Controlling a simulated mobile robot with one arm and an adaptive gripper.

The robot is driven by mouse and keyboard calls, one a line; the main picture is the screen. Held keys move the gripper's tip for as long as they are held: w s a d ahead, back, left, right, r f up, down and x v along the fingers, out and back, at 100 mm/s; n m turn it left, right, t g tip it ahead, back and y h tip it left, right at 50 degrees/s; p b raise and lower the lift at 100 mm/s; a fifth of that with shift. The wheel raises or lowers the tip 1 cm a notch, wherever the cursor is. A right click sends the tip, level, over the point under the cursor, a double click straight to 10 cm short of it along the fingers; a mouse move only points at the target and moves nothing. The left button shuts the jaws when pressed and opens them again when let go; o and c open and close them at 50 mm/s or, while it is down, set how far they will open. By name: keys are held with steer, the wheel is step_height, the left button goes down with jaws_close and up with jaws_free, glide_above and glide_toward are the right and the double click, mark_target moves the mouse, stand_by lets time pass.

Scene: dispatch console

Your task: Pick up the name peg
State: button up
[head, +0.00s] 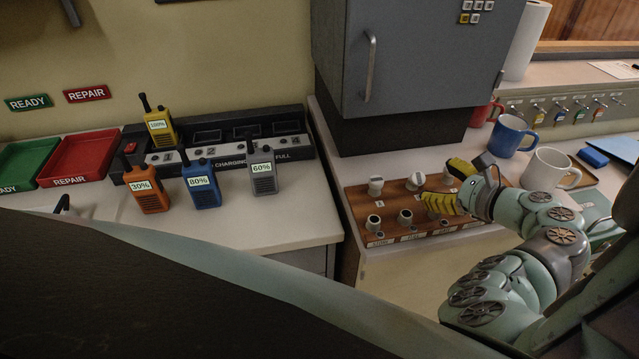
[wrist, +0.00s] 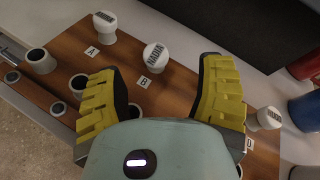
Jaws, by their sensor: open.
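The wooden peg board (head: 352,207) lies on the counter at the right in the head view and crosses the wrist view. White name pegs with dark lettering on their caps stand upright in its back row. In the wrist view one peg is by label A (wrist: 104,21), one by label B (wrist: 155,54) and one by label D (wrist: 268,118). The lettering is too small to read surely. My gripper (wrist: 163,75) is open and empty over the board. The peg by B shows between and just beyond its yellow fingertips. The fingers and palm hide part of the board, including the C place.
Dark-holed sockets (head: 374,222) line the board's front row. A grey cabinet (head: 410,60) overhangs behind it. Blue (head: 508,135) and white (head: 545,172) mugs stand right of the board. Radios, a charger (head: 220,150) and red and green trays occupy the left counter.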

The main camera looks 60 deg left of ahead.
mark_target(419, 178)
steer(key=x, duration=0.1)
steer(key=p+x, duration=0.1)
steer(key=x, duration=0.2)
steer(key=shift+s+f, duration=0.15)
steer(key=shift+s, duration=0.2)
steer(key=shift+a+f, duration=0.3)
steer(key=shift+a, duration=0.3)
steer(key=shift+o, duration=0.4)
steer(key=shift+w+d, duration=0.1)
steer(key=c, duration=1.1)
steer(key=shift+o, duration=0.2)
steer(key=shift+r, duration=0.1)
